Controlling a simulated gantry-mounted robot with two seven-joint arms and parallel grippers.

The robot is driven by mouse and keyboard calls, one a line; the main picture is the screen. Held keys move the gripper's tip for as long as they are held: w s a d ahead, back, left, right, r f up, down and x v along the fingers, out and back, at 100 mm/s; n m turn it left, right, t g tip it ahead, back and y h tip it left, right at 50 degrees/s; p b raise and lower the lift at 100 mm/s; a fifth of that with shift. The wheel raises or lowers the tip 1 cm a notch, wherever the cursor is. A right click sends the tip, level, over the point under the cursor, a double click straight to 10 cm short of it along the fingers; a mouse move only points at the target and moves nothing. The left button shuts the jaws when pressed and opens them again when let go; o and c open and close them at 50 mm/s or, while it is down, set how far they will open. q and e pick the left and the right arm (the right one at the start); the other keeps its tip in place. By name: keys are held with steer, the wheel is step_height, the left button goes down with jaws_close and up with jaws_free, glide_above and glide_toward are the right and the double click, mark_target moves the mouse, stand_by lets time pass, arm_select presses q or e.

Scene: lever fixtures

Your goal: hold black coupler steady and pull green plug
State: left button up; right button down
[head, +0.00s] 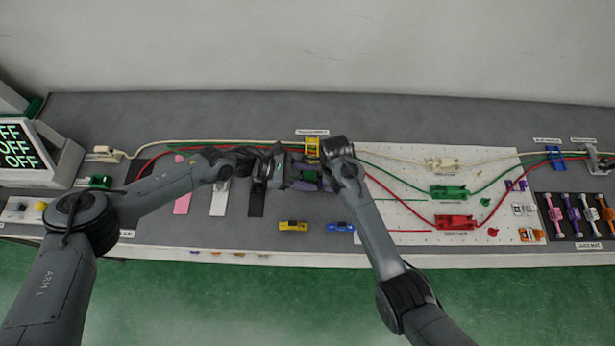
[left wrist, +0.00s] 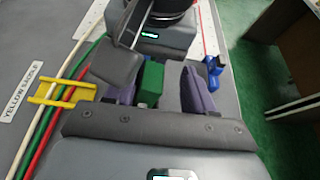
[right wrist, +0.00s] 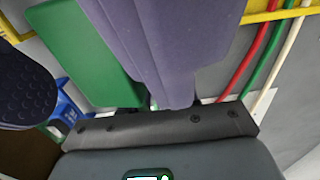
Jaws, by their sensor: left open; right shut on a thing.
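My left gripper (head: 290,178) is open at the middle of the bench, facing my right gripper (head: 313,179) close by. In the left wrist view the green plug (left wrist: 151,82) shows between my left gripper's two purple fingers, with gaps beside it. In the right wrist view my right gripper's purple fingers (right wrist: 160,50) are nearly together, and the green plug (right wrist: 80,50) shows beside and behind them. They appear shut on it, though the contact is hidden. I cannot make out the black coupler in any view; the grippers crowd this spot.
A yellow saddle (head: 312,148) carries red, green and white cables just behind the grippers. A white board (head: 400,225) with red and green fixtures is at right.

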arm_select(q)
steer(key=shift+w+d+r, duration=0.25)
steer(key=shift+d+r, duration=0.3)
steer(key=shift+r, duration=0.35)
steer(key=f+v, duration=0.1)
steer(key=v, duration=1.1)
steer(key=shift+s+a+f, duration=0.25)
steer(key=shift+a+f, duration=0.05)
steer(key=shift+a, duration=0.25)
steer(key=shift+f, duration=0.15)
steer(key=shift+c, duration=0.3)
steer(key=shift+m, duration=0.5)
steer(key=shift+w+a+f+x, duration=0.1)
steer(key=shift+f+x, duration=0.15)
steer(key=shift+x, duration=1.75)
steer(key=shift+w+a+f+x, duration=0.15)
steer(key=shift+f+x, duration=0.1)
steer(key=shift+x, duration=1.75)
steer(key=shift+w+a+f+x, duration=0.1)
steer(key=shift+f+x, duration=0.2)
steer(key=shift+x, duration=1.75)
